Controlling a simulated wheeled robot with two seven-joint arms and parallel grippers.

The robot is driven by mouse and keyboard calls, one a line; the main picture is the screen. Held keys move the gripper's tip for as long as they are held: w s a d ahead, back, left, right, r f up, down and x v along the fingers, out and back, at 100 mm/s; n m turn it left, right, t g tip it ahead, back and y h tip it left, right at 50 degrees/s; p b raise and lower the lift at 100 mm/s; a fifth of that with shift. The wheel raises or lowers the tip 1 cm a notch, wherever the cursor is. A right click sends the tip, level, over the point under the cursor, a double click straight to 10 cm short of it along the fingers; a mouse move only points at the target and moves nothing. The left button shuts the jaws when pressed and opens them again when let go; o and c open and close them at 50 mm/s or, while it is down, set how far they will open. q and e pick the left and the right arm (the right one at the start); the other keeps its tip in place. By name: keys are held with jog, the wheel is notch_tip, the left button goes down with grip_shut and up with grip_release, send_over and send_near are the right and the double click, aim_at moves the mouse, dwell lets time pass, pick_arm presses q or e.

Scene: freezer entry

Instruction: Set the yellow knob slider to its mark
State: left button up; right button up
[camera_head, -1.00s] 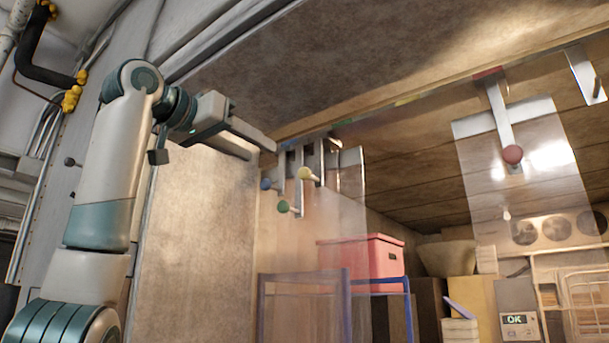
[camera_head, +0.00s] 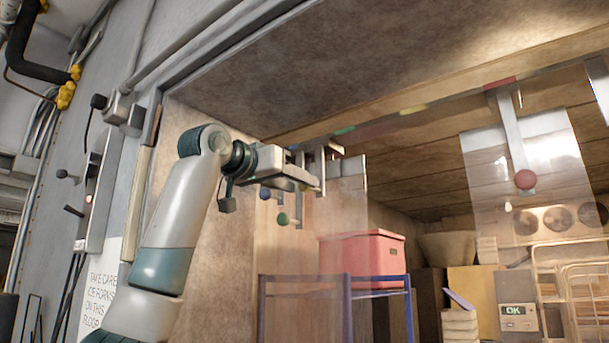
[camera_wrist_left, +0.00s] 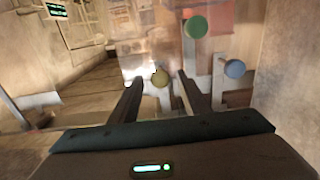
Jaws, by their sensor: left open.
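The yellow knob (camera_wrist_left: 160,77) shows in the left wrist view between the fingertips of my left gripper (camera_wrist_left: 158,88), with a gap on each side. In the head view my left gripper (camera_head: 318,178) is up at the hanging sliders and hides the yellow knob. It is open. The green knob (camera_wrist_left: 195,27) and blue knob (camera_wrist_left: 235,69) are close by on neighbouring sliders. In the head view the green knob (camera_head: 282,219) and blue knob (camera_head: 265,192) hang below the gripper. A yellow mark (camera_head: 413,109) is on the overhead rail, right of the slider cluster. My right gripper is not in view.
A green mark (camera_head: 345,130) and a red mark (camera_head: 500,84) are also on the rail. The red knob (camera_head: 525,179) hangs on a clear strip at right. A red box (camera_head: 362,260) stands below on a blue-framed rack (camera_head: 348,300). The rail between cluster and red slider looks clear.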

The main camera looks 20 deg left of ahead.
aim_at(302, 185)
pick_arm(q)
jog(key=shift+p+x, duration=0.7)
jog(key=shift+x, duration=1.05)
jog(key=shift+s, duration=0.1)
grip_shut()
